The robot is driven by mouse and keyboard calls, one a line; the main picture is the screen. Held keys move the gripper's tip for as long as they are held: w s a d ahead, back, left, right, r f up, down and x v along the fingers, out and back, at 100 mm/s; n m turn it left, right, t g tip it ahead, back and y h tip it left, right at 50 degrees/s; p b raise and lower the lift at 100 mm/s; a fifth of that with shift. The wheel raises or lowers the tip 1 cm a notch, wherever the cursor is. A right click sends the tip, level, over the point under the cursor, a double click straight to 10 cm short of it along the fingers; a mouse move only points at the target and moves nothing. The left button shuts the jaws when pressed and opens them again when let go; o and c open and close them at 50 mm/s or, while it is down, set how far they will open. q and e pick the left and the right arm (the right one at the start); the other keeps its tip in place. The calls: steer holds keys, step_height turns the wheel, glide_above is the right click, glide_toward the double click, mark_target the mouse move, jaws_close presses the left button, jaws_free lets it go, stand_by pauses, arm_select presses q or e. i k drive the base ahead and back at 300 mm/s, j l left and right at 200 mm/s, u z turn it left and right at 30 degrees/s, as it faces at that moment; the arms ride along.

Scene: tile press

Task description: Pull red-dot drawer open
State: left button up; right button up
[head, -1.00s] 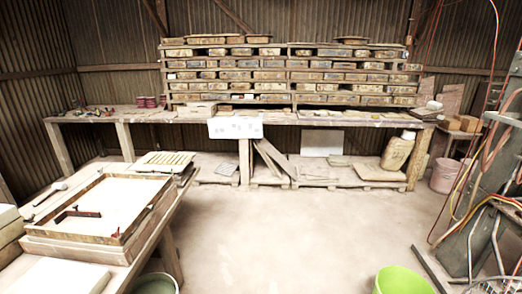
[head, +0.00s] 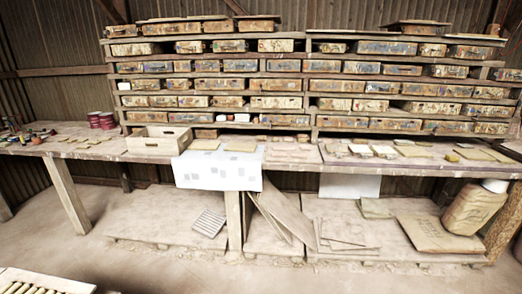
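A wide wooden rack (head: 309,88) of several rows of worn, drawer-like boxes stands at the back of a long workbench. Most fronts look flush in their slots. Some slots are dark and empty. I cannot make out a red dot on any front at this size. A small white patch (head: 124,86) shows at the left end of a middle row. Neither of my grippers is in view.
The workbench (head: 105,150) holds a wooden box (head: 159,139), red spools (head: 101,120) and flat tiles. A white sheet (head: 217,169) hangs over its front edge. Boards (head: 433,232) and a large jug (head: 474,206) sit below. Floor (head: 150,268) before it is mostly clear.

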mark_target(194, 116)
steer(key=i+u, duration=0.3)
steer(key=i, duration=0.15)
steer(key=i+l+u, duration=0.1)
steer(key=i+u, duration=0.25)
steer(key=i, duration=0.15)
steer(key=i+l+u, duration=0.3)
steer(key=i, duration=0.15)
steer(key=i+l+u, duration=0.3)
steer(key=i+j, duration=0.1)
